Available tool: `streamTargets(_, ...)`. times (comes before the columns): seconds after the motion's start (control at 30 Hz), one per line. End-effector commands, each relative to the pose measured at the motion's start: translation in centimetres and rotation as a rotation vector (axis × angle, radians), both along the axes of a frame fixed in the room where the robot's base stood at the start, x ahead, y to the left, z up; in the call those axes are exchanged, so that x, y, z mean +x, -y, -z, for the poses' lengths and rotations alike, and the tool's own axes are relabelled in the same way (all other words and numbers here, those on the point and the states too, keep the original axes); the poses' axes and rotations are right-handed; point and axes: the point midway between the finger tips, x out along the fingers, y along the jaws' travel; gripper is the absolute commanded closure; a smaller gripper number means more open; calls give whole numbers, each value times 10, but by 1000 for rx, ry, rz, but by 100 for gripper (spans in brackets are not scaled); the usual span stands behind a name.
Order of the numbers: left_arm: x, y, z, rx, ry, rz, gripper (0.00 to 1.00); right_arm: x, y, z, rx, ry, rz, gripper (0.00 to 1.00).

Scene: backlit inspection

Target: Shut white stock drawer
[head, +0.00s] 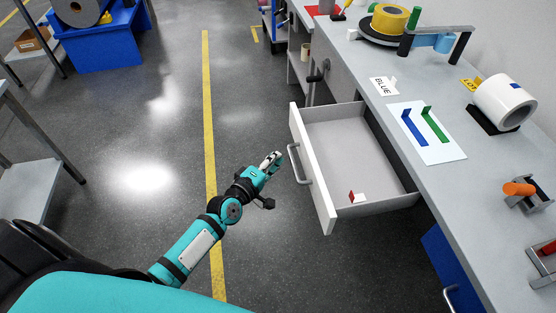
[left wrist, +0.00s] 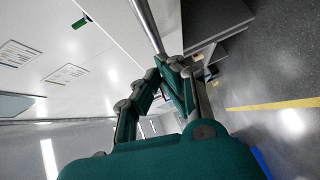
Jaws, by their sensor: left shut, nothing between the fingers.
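The white stock drawer (head: 309,160) stands pulled out from under the grey workbench, with its pale inside showing in the head view. A grey bar handle (head: 296,165) is on its front. A small red and white item (head: 356,197) lies inside near the front corner. My left gripper (head: 276,157) is shut and empty, just left of the handle, with a small gap seen between them in the head view. Its closed fingers also show in the left wrist view (left wrist: 170,68), beside a grey bar. My right gripper is not in view.
The workbench top (head: 385,85) holds a blue and green marked sheet (head: 427,132), a white roll (head: 505,100) and a yellow roll (head: 390,20). The floor left of the drawer is clear, with a yellow line (head: 208,120). A blue bin (head: 100,45) stands far left.

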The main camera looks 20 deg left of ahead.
Motion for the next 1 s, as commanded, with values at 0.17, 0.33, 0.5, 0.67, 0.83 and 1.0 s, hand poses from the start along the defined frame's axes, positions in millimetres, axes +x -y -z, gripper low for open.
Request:
streamTargets(0.17, 6, 9, 2, 1, -1, 0, 100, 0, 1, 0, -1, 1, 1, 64)
streamTargets(0.33, 6, 10, 2, 2, 0, 0, 100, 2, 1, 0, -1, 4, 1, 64)
streamTargets(0.5, 6, 10, 2, 1, 0, 0, 100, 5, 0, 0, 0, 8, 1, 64)
streamTargets(0.67, 9, 14, 1, -1, 1, 0, 100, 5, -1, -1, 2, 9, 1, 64)
streamTargets(0.83, 21, 31, 0, -3, 1, 1, 100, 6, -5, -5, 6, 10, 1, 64)
streamTargets(1.0, 39, 58, 0, -4, 1, 1, 100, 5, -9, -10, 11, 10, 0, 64)
